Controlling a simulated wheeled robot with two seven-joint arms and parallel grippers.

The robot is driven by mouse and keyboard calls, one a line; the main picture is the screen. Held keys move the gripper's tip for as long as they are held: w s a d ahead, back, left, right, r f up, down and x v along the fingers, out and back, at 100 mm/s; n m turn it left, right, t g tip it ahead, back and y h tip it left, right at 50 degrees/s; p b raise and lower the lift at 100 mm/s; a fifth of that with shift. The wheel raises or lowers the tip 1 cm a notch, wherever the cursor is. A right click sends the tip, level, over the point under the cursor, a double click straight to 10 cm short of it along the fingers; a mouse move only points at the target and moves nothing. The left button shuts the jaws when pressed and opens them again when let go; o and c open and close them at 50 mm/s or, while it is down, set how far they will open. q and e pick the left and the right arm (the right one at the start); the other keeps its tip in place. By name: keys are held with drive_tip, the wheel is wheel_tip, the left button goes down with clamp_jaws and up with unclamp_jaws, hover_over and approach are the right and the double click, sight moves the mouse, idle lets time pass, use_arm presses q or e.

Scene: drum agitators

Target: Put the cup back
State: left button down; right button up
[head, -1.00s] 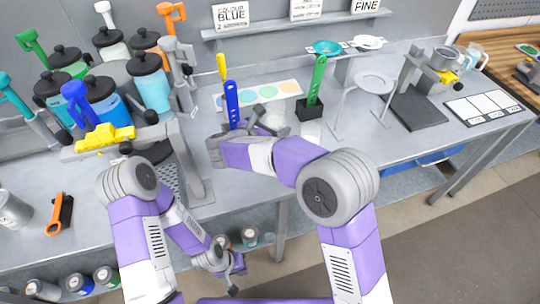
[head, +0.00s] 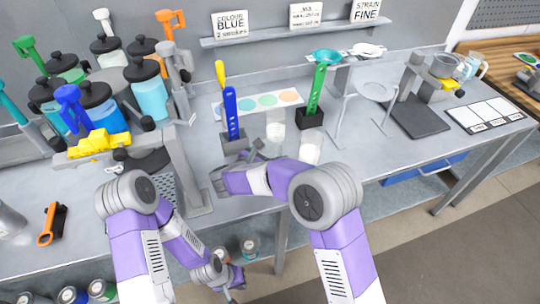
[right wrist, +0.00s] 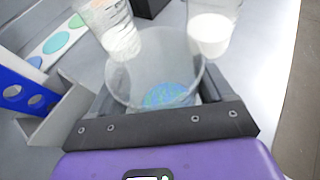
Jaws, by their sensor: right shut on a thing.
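My right gripper (head: 250,158) is over the front part of the bench, left of two clear cups. In the right wrist view its jaws (right wrist: 157,108) are shut on a clear cup (right wrist: 150,55) with a blue-green patch at its bottom. This cup is mostly hidden in the head view. Two other clear cups with white contents stand beyond it, one at left (right wrist: 112,25) and one at right (right wrist: 213,28). They also show in the head view, the left one (head: 276,124) and the right one (head: 311,147). My left gripper (head: 236,280) is low, below the bench edge, empty, its fingers apart.
A white stand (head: 375,90) and dark-based device (head: 418,115) are further right. Lidded canisters (head: 150,92) fill the left.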

drive_tip(key=shift+f, duration=0.15)
drive_tip(key=o, duration=1.1)
drive_tip(key=shift+c, duration=0.2)
drive_tip(key=shift+r, duration=0.2)
drive_tip(key=p+v, duration=0.1)
drive_tip(key=v, duration=1.1)
drive_tip(key=shift+p, duration=0.3)
drive_tip(key=shift+s+a+f, duration=0.1)
drive_tip(key=shift+s+f, duration=0.05)
